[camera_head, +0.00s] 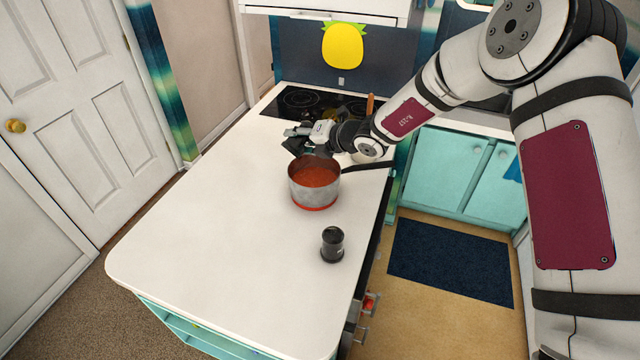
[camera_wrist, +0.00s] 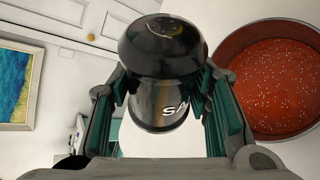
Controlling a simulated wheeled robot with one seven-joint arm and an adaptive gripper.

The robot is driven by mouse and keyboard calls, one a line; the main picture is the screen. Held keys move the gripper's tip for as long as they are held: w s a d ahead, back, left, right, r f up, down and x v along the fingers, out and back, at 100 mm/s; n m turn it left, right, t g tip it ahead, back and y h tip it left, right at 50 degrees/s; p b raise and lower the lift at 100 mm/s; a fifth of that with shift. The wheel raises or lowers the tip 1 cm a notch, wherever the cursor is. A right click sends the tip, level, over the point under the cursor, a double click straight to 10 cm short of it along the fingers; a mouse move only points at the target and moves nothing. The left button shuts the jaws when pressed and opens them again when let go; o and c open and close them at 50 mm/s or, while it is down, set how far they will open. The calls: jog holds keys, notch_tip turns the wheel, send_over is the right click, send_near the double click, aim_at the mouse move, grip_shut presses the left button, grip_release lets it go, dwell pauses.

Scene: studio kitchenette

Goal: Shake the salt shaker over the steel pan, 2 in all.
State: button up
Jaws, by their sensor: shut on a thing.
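My gripper (camera_wrist: 165,90) is shut on the salt shaker (camera_wrist: 158,62), a dark, glossy shaker with a rounded black end and the letters "SA" in white, partly hidden by the fingers. The steel pan (camera_head: 314,194) stands on the white counter, with a dark handle pointing right and red sauce inside. In the head view, my gripper (camera_head: 298,141) is just behind the pan's far rim, and the shaker is hard to make out there. In the wrist view, the pan (camera_wrist: 228,48) is to the right of the shaker, and small white specks dot the sauce.
A second dark shaker (camera_head: 332,246) stands upright on the counter (camera_head: 220,250) in front of the pan. A black cooktop (camera_head: 284,103) with a dark pan and wooden handle lies behind my gripper. The counter's left and front areas are clear.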

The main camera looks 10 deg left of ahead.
jog(key=shift+a+r+n+t+h, duration=0.1)
jog(key=shift+n+t+h, duration=0.55)
jog(key=shift+n, duration=0.45)
jog(key=n+t+h, duration=0.1)
jog(key=n+t, duration=0.1)
jog(key=shift+r+n+h, duration=0.15)
jog(key=shift+n+h, duration=0.1)
jog(key=shift+n, duration=0.15)
jog(key=shift+n+t, duration=0.3)
jog(key=shift+t, duration=0.05)
jog(key=shift+d+f+n+t+h, duration=0.25)
jog(key=shift+f+n+t+h, duration=0.05)
jog(key=shift+f, duration=0.2)
jog(key=shift+w+a+r+n, duration=0.1)
jog(key=shift+r+n, duration=0.2)
jog(key=shift+r, duration=0.4)
